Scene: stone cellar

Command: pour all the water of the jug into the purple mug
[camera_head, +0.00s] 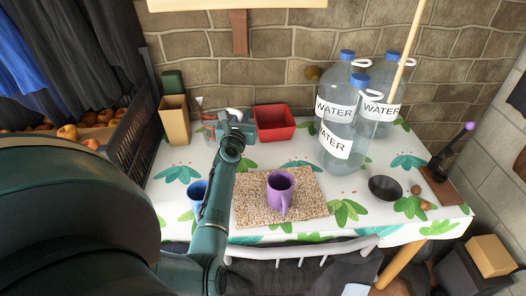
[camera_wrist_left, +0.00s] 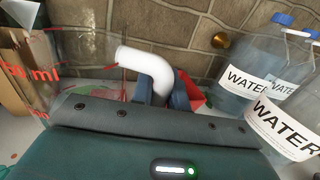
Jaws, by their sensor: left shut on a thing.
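The purple mug (camera_head: 281,190) stands upright on a speckled cork-like board (camera_head: 250,211) in the middle of the table. The jug (camera_head: 209,131) is clear with red markings and stands or hangs behind and left of the mug, partly hidden by my left arm. In the left wrist view the jug (camera_wrist_left: 88,50) shows its red "ml" print and white handle (camera_wrist_left: 150,64). My left gripper (camera_head: 238,119) is shut on the jug, at its handle. It also shows in the left wrist view (camera_wrist_left: 178,92). I cannot tell the water level, or whether the jug touches the table. My right gripper is out of view.
Large water bottles (camera_head: 338,125) stand at the back right. A blue mug (camera_head: 196,194) is left of the board. A dark bowl (camera_head: 385,188) lies to the right. A black crate (camera_head: 122,139) borders the left side.

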